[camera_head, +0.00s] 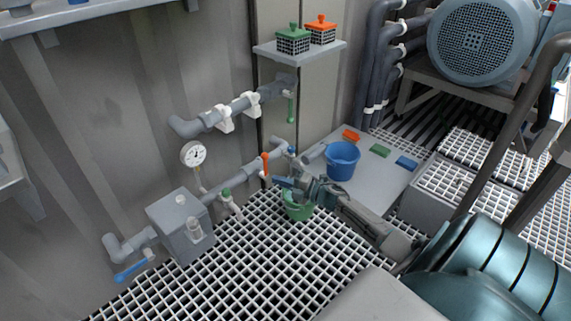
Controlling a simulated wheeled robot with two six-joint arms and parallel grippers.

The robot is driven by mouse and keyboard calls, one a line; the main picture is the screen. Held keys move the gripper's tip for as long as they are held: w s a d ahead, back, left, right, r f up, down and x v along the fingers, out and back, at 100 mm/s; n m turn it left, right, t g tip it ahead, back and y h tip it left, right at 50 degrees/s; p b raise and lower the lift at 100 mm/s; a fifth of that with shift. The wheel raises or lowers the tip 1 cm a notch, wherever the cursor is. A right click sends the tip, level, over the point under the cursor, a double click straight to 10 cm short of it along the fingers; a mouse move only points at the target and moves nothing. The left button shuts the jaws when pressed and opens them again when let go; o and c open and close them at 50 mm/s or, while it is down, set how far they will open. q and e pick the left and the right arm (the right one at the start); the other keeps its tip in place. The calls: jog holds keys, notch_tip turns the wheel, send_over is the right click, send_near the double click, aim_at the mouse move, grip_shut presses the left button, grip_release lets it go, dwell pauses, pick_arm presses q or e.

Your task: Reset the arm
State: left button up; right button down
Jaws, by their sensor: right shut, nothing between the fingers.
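My right gripper (282,182) reaches in from the lower right, with its arm stretched over the grated floor. Its fingers are shut and hold nothing. The fingertips are close to an orange valve handle (265,162) on the pipe; I cannot tell whether they touch it. A green bucket (298,209) sits below the gripper and is partly hidden by it. My left gripper is not in view.
A blue bucket (342,160) stands on a grey plate (372,177) with orange, green and blue blocks. A gauge (193,154), a grey box (181,226) and a blue handle (130,270) line the wall pipe. A shelf (330,50) holds two baskets. The grated floor (250,270) is clear in front.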

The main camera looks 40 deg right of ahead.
jog(key=shift+v, duration=1.05)
